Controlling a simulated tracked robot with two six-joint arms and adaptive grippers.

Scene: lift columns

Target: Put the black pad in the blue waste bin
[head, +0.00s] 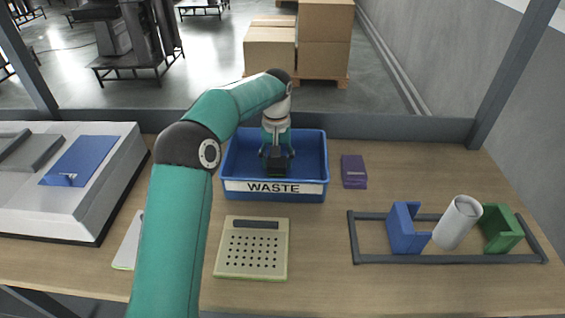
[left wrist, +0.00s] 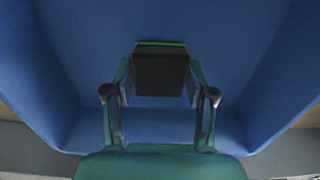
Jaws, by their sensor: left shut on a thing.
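The blue waste bin (head: 316,190) stands at the back middle of the table, with a white "WASTE" label on its front. My left gripper (head: 277,156) reaches down over the bin's opening. It is shut on the black pad (head: 277,162), a dark block that hangs between its fingers inside the bin's outline. In the left wrist view the fingers of my left gripper (left wrist: 160,85) hold the pad (left wrist: 160,72) at its sides, with blue bin walls (left wrist: 70,60) all around. A thin green edge shows on the pad. I cannot tell whether the pad touches the bin floor. My right gripper is not in view.
A purple box (head: 353,171) stands right of the bin. A cream perforated tray (head: 227,262) lies in front. A dark frame (head: 450,259) at right surrounds a blue holder (head: 404,230), a white cylinder (head: 457,222) and a green holder (head: 502,230). A grey machine (head: 100,180) stands left.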

